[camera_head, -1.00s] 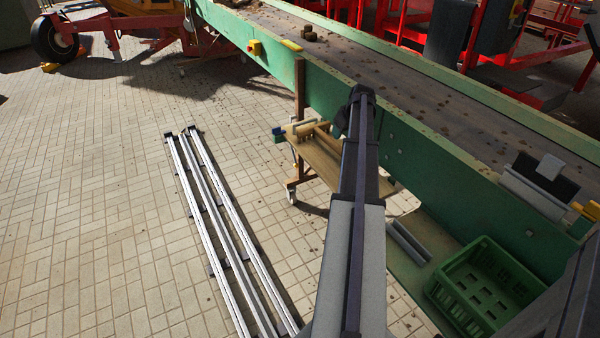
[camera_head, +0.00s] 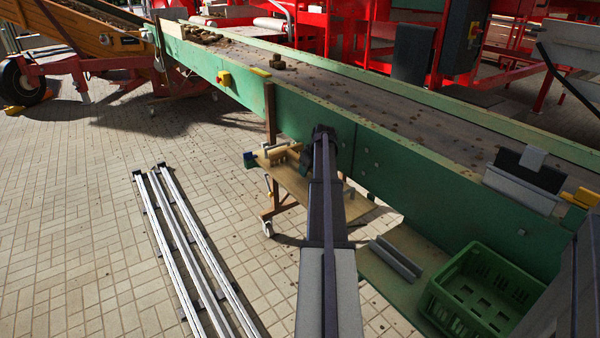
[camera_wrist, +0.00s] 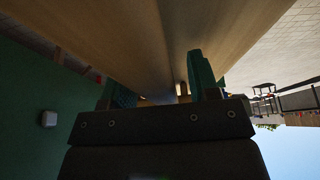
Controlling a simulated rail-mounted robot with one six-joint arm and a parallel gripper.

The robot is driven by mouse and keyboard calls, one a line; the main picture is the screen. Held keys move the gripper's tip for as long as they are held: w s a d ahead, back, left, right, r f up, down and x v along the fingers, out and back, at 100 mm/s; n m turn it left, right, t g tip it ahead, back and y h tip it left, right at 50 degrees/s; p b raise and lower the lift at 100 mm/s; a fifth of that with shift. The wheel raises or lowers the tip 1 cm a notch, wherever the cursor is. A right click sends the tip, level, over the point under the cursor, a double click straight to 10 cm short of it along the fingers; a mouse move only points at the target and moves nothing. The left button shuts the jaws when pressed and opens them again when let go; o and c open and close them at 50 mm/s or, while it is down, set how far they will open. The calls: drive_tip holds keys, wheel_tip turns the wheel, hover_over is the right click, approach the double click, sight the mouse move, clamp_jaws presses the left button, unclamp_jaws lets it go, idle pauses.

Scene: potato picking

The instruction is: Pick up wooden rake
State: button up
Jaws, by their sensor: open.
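My gripper (camera_wrist: 160,90) shows in the wrist view with its two green fingers apart and nothing seen between them. A broad wooden surface (camera_wrist: 90,35) fills the top of that view, close in front of the fingers. In the head view, my arm reaches to a small wooden cart (camera_head: 325,198) beside the green conveyor, and the arm hides part of it. Light wooden pieces (camera_head: 278,153) lie on the cart's top, close left of the arm's end. I cannot tell which of them is the wooden rake. The fingers are not distinguishable in the head view.
The green conveyor wall (camera_head: 395,160) runs just behind and right of the cart. A green crate (camera_head: 455,317) and grey profiles (camera_head: 396,257) lie at the lower right. Long metal rails (camera_head: 165,230) lie on the paved floor at left. The floor around them is clear.

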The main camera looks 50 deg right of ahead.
clamp_jaws()
idle(0.5)
drive_tip(key=shift+p, duration=0.35)
